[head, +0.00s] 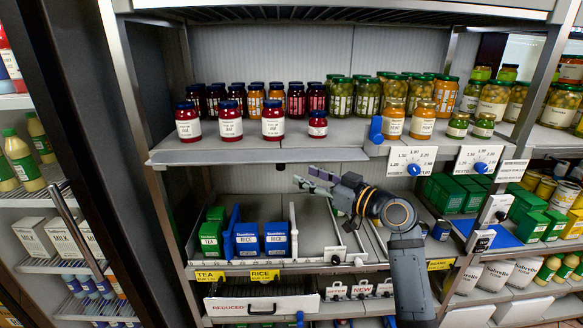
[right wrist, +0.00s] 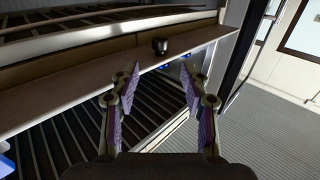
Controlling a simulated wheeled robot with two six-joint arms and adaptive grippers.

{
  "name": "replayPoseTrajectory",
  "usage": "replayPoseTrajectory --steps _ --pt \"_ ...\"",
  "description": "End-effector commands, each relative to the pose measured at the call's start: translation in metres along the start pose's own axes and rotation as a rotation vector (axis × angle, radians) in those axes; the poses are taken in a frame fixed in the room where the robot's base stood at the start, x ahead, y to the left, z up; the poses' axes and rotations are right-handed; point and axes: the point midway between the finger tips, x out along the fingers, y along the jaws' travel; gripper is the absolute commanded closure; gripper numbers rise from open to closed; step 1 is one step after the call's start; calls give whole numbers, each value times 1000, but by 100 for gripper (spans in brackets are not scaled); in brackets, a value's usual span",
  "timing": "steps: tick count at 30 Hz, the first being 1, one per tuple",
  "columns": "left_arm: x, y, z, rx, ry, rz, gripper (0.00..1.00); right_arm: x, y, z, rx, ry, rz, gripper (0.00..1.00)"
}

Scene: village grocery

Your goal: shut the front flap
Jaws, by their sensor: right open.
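A white front panel lettered REDUCED (head: 262,306), with a dark handle, stands at the front of the lower bay in the head view. It looks tilted outward, with a dark gap behind its top edge; I cannot tell for sure that it is the flap. My right gripper (head: 312,182) is open and empty, above the lower shelf and below the upper shelf's front edge. In the right wrist view its fingers (right wrist: 158,88) are spread, with a dark knob (right wrist: 160,46) on a brownish board (right wrist: 95,85) beyond them, apart from the fingertips. My left gripper is not in view.
Jars line the upper shelf (head: 245,152). Blue boxes (head: 262,239) and green boxes (head: 211,237) stand in the lower shelf's left part, between dividers. Price dials (head: 414,168) hang at the upper shelf's front right. The lower shelf's middle is bare.

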Motion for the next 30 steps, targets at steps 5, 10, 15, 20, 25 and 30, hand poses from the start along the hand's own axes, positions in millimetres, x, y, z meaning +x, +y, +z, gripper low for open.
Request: replayPoseTrajectory --steps 5,10,15,20,25,30 --pt "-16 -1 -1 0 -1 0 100 30 -1 -5 7 0 -2 54" --pt "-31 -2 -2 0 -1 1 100 67 0 -5 7 0 0 54" --pt "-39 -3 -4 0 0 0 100 92 1 -2 4 -2 1 54" --pt "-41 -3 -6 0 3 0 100 102 1 0 3 -2 2 54" --pt "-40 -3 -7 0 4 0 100 102 1 1 3 -2 2 54" --pt "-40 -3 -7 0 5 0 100 102 1 1 3 -2 2 69"
